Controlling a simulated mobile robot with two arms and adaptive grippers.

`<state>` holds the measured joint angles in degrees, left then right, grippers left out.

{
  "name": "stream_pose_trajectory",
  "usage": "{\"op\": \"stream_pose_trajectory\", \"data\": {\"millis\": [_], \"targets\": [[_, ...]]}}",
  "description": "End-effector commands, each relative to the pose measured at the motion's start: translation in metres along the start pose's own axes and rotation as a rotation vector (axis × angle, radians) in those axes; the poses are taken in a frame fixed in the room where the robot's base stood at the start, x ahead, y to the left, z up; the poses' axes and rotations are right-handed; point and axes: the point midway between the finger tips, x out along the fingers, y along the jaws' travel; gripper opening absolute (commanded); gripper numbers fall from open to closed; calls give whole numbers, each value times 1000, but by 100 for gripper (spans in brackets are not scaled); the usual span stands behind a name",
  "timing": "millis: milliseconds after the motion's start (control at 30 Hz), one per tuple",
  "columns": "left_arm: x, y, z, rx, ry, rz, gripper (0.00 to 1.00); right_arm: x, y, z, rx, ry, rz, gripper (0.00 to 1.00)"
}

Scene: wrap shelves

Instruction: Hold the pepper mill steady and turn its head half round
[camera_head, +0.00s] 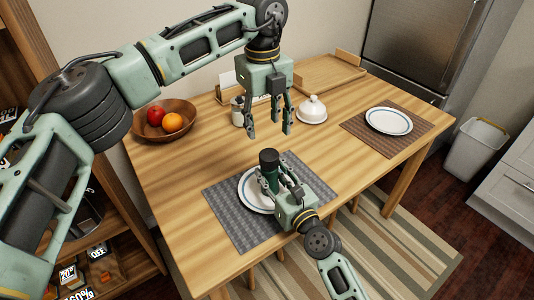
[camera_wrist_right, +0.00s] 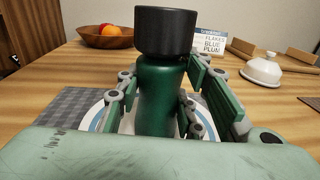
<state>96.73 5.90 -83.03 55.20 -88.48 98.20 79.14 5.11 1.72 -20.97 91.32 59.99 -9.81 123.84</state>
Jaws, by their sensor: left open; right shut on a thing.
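The pepper mill (camera_head: 269,172) has a green body and a black head. It stands upright over the near plate (camera_head: 249,197) in the head view. My right gripper (camera_head: 274,186) is shut around its green body, low down. In the right wrist view the mill (camera_wrist_right: 161,95) is between the fingers, and its black head (camera_wrist_right: 165,32) is clear above them. Whether its base touches the plate is hidden. My left gripper (camera_head: 268,129) is open and empty, pointing down above and behind the mill, apart from its head.
The near plate lies on a grey placemat (camera_head: 233,231). A wooden bowl with fruit (camera_head: 181,131) stands at the back left. A white lidded dish (camera_head: 312,110) and a wooden tray (camera_head: 322,73) are at the back. A second plate (camera_head: 388,121) lies on a brown mat (camera_head: 409,143) at right.

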Motion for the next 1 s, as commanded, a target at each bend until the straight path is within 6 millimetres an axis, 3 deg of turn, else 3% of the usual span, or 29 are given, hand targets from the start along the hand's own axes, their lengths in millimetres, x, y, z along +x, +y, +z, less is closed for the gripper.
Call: {"op": "stream_pose_trajectory", "data": {"millis": [300, 500, 933, 1000], "targets": [[66, 1, -1, 1, 3, 3, 50, -1, 0, -2, -2, 4, 0, 3], [92, 0, 0, 2, 2, 2, 50, -1, -1, -2, -2, 4, 0, 3], [102, 0, 0, 2, 0, 1, 50, -1, 0, -3, -2, 5, 0, 3], [102, 0, 0, 2, 0, 1, 44, -1, 0, -3, -2, 5, 0, 3]]}}
